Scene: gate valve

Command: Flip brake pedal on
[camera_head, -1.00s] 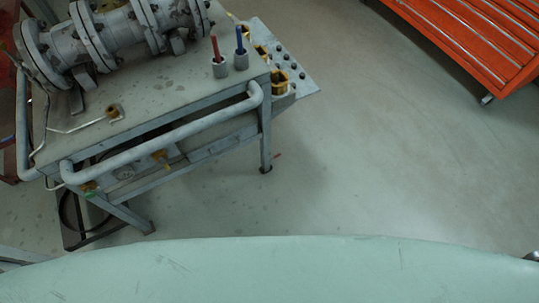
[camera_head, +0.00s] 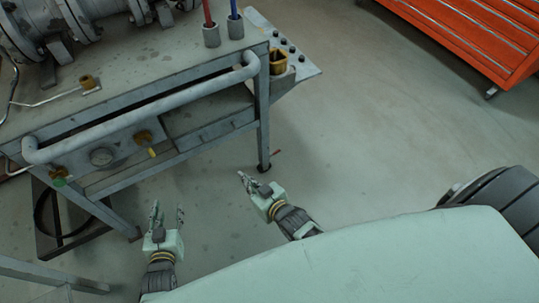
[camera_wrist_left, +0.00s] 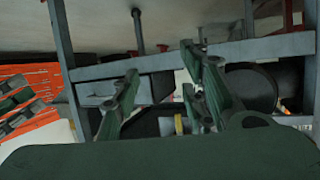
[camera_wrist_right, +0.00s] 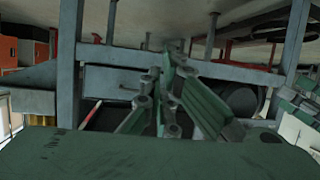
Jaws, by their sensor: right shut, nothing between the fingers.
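No brake pedal shows clearly. A small red piece (camera_head: 276,152) lies by the foot of the table's front right leg (camera_head: 263,130); I cannot tell whether it is the pedal. A thin red bar (camera_wrist_right: 92,114) shows low beside a grey post in the right wrist view. My left gripper (camera_head: 168,212) is open and empty, in front of the table's left part, its fingers apart in the left wrist view (camera_wrist_left: 160,85). My right gripper (camera_head: 243,177) is shut and empty, near that front right leg and apart from it; its fingers are together in the right wrist view (camera_wrist_right: 160,90).
The grey metal table (camera_head: 175,75) carries flanged pipes (camera_head: 85,15) and has a front handrail (camera_head: 150,108). An orange cabinet (camera_head: 480,30) stands at upper right. The floor between is clear.

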